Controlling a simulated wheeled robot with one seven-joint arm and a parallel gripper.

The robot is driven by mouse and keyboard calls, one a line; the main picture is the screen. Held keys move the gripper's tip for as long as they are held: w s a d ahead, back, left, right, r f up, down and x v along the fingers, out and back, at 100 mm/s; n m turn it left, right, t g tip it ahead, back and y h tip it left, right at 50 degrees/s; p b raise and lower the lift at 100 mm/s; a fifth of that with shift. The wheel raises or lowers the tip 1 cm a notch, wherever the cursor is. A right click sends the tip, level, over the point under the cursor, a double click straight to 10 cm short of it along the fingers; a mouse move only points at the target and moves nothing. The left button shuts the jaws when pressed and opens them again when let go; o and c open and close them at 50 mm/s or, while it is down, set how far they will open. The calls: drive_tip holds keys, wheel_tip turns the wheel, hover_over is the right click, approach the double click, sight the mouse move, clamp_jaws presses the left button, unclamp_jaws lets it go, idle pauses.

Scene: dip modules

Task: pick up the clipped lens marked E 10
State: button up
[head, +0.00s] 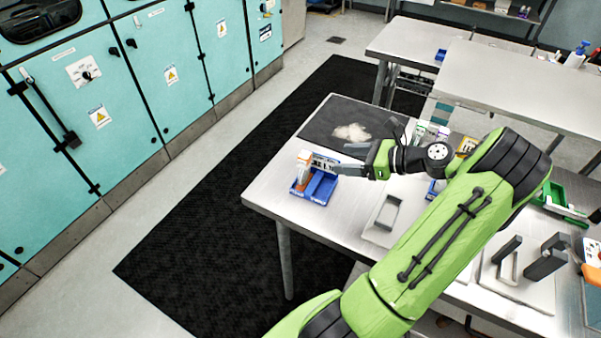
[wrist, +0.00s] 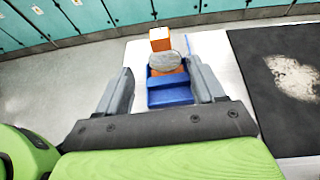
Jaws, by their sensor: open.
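A blue two-part tray (head: 322,188) sits at the left corner of the near steel table. It also shows in the wrist view (wrist: 170,97), between and beyond my fingers. A round, greyish, see-through disc (wrist: 165,61), which looks like a lens, stands at the tray's far part. An orange block (wrist: 160,37) shows behind it, and more orange shows below it. No E 10 mark can be read. My gripper (wrist: 162,86) is open and empty, its two grey fingers on either side of the tray in the picture. In the head view my gripper (head: 345,160) is beside the tray's right side.
A dark mat (head: 335,118) with a pale patch (head: 351,132) lies behind the tray. A grey holder on a pale plate (head: 387,212) stands to the right. The table's left edge is close to the tray. Small boxes (head: 420,131) stand behind my wrist.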

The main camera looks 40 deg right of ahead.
sight(310, 158)
drive_tip(key=b+x, duration=0.1)
drive_tip(key=x, duration=1)
drive_tip(key=shift+w+f+b, duration=0.25)
drive_tip(key=shift+w+b, duration=0.1)
drive_tip(key=shift+b, duration=0.05)
drive_tip(key=shift+s+r, duration=0.1)
